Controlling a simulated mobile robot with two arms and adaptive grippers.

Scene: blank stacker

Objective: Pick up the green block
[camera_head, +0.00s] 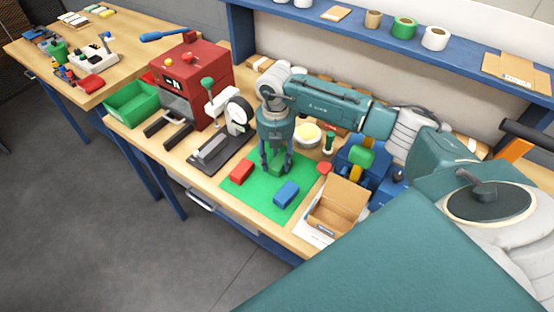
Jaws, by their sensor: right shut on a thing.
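The green block (276,171) stands on the green mat (251,200), between the fingers of my right gripper (275,166). The gripper points down and is shut on the block, and its fingers hide part of it. I cannot tell whether the block touches the mat. A red block (242,170) lies on the mat to the left of the gripper. A blue block (286,194) lies on the mat in front and to the right. My left gripper is not in view.
An open cardboard box (336,207) stands right of the mat. A black-based device (220,150) and a red machine (197,80) stand to the left, with a green bin (131,103) beside them. A blue shelf (375,29) runs along the back. The mat's front part is clear.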

